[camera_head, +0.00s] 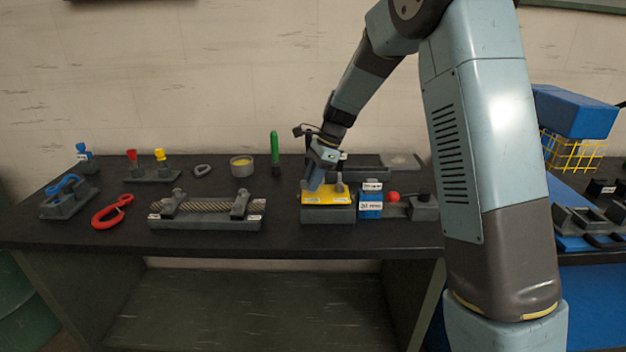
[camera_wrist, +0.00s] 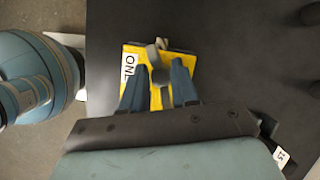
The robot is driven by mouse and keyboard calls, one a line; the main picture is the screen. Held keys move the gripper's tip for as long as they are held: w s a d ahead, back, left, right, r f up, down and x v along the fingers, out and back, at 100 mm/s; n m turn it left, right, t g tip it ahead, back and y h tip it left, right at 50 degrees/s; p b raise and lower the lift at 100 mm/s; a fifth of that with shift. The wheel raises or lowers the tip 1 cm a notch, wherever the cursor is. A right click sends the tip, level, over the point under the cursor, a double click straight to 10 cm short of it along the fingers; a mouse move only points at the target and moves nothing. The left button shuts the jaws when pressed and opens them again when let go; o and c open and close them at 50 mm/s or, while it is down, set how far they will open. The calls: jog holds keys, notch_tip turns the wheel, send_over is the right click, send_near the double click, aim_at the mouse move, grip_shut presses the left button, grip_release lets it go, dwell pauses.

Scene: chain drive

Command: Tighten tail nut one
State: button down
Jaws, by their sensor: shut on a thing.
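A yellow-topped block (camera_head: 328,198) stands near the table's front edge, with small labels on its front that are too small to read. In the wrist view the yellow plate (camera_wrist: 131,62) carries a label that seems to read "ONE". A grey winged nut (camera_wrist: 158,76) stands on that plate between the blue fingers of my gripper (camera_wrist: 159,82), which is shut on it. In the head view my gripper (camera_head: 314,182) reaches down onto the left part of the block and hides this nut. A second grey fitting (camera_head: 340,187) shows just right of the fingers.
A blue labelled block (camera_head: 371,204) and a red knob (camera_head: 393,197) stand close on the right.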

jog(key=shift+a+r, duration=0.15)
jog(key=c, duration=1.2)
grip_release()
jog(key=v, duration=1.3)
jog(key=shift+r, duration=0.25)
